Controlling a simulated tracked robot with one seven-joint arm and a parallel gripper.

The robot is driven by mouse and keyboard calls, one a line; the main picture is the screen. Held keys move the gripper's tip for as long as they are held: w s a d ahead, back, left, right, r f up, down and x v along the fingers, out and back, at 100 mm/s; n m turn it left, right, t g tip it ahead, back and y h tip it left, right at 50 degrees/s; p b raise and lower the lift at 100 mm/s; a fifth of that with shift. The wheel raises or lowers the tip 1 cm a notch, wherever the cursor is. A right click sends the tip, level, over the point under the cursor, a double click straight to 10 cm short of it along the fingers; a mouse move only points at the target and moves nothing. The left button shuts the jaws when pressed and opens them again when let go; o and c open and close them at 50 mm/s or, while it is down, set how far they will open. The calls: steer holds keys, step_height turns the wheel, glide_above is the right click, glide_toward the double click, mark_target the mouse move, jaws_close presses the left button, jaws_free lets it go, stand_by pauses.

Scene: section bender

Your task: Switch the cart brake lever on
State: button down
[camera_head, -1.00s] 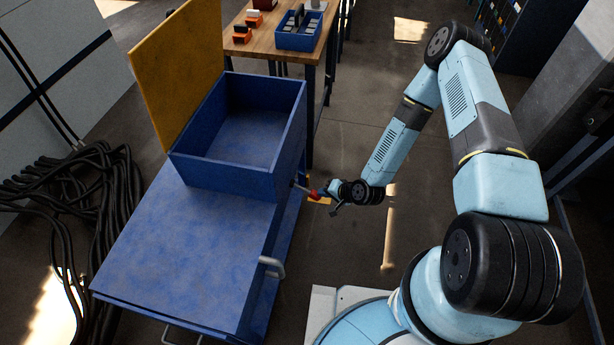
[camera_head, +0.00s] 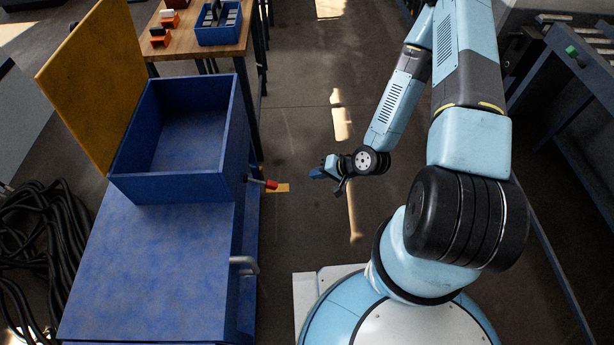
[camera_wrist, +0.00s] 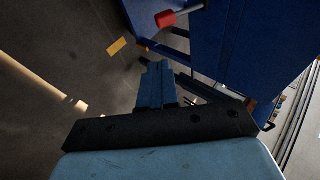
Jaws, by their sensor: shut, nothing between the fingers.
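The cart brake lever (camera_head: 262,182) is a thin metal rod with a red tip, sticking out from the right side of the blue cart (camera_head: 150,255). Its red tip also shows near the top of the wrist view (camera_wrist: 166,19). My gripper (camera_head: 316,173) is shut and empty. It hangs in the air to the right of the lever, with a clear gap between them. In the wrist view its blue fingers (camera_wrist: 157,77) are together and point towards the cart side, below the red tip in the picture.
The cart carries an open blue box (camera_head: 190,140) with a raised yellow lid (camera_head: 95,85) and a grey handle (camera_head: 245,265) on its side. A wooden table (camera_head: 180,45) stands behind. Black cables (camera_head: 35,240) lie at left.

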steer(key=shift+v, duration=0.9)
steer(key=w+d+r+n+h, duration=0.1)
steer(key=w+d+r+h, duration=0.3)
steer(key=r, duration=0.5)
steer(key=w+d+r+n+h, duration=0.1)
steer(key=w+d+r+h, duration=0.1)
steer(key=d+r, duration=0.6)
steer(key=w+d+r+n+h, duration=0.1)
steer(key=w+d+r+h, duration=0.15)
steer(key=r, duration=0.85)
steer(key=s+d+r+t+h, duration=0.1)
steer(key=s+r, duration=0.2)
steer(key=r, duration=0.5)
steer(key=s+d+r, duration=0.1)
steer(key=s+r, duration=0.3)
steer(key=r, duration=0.5)
steer(key=s+a+r, duration=0.1)
steer(key=s+r, duration=0.9)
steer(key=s, duration=0.3)
steer(key=shift+s+a+r+m+t+y, duration=0.2)
steer(key=shift+a+m+t+y, duration=0.1)
steer(key=shift+m+y, duration=0.15)
